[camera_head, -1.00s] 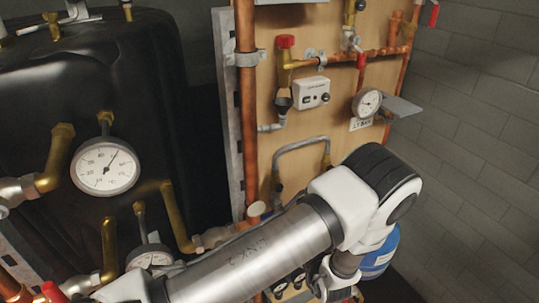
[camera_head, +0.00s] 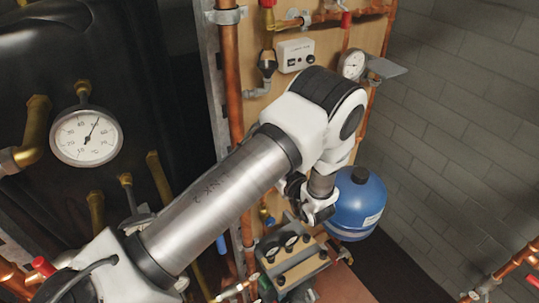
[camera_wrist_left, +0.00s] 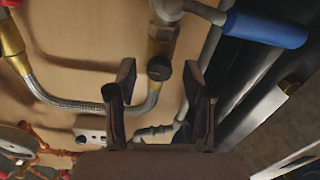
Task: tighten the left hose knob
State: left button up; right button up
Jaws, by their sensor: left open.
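My left gripper (camera_wrist_left: 160,84) is open in the left wrist view, one finger on each side. A round black knob (camera_wrist_left: 159,68) on a brass fitting (camera_wrist_left: 162,45) shows in the gap between the fingertips. I cannot tell how far beyond the tips it is; no contact shows. A braided hose (camera_wrist_left: 75,103) curves up to this fitting from the left. In the head view my left arm crosses the middle, and its fingers are hidden behind the wrist. The gauge manifold (camera_head: 292,255) is below the wrist. My right gripper is not in view.
A blue tank (camera_head: 356,204) stands just right of my wrist. A copper pipe (camera_head: 231,90) runs up the wooden board on the left. In the wrist view a blue-sleeved pipe (camera_wrist_left: 265,28) is right of the fingers. A dial gauge (camera_head: 86,136) is at the left.

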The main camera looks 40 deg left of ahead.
pick_arm(q)
jog(key=shift+w+d+f, duration=0.1)
jog(key=c, duration=0.7)
grip_shut()
jog(key=m+b, duration=0.1)
jog(key=m, duration=0.3)
jog(key=o, duration=0.7)
grip_release()
jog(key=shift+a, duration=0.2)
